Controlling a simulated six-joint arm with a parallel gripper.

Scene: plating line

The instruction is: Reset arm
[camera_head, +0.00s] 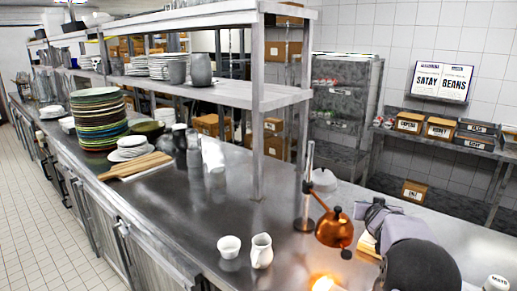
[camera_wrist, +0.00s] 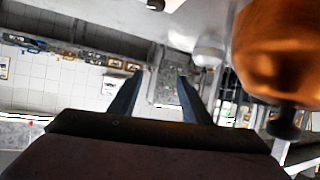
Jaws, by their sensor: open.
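My gripper (camera_wrist: 160,82) shows in the wrist view with its two dark fingers spread apart and nothing between them. In the head view my arm reaches in from the lower right, over the steel counter (camera_head: 205,235). A copper heat lamp (camera_head: 334,230) on a stand is just left of my arm in the head view. The lamp also fills the upper right of the wrist view (camera_wrist: 275,50), close beside the gripper. In the head view my fingers are hard to make out.
A white jug (camera_head: 262,251) and small white bowl (camera_head: 229,246) stand on the front counter. Stacked plates (camera_head: 97,118) and a wooden board (camera_head: 135,166) are farther left. A steel overshelf (camera_head: 225,88) spans the counter. Labelled boxes (camera_head: 440,128) line the right shelf.

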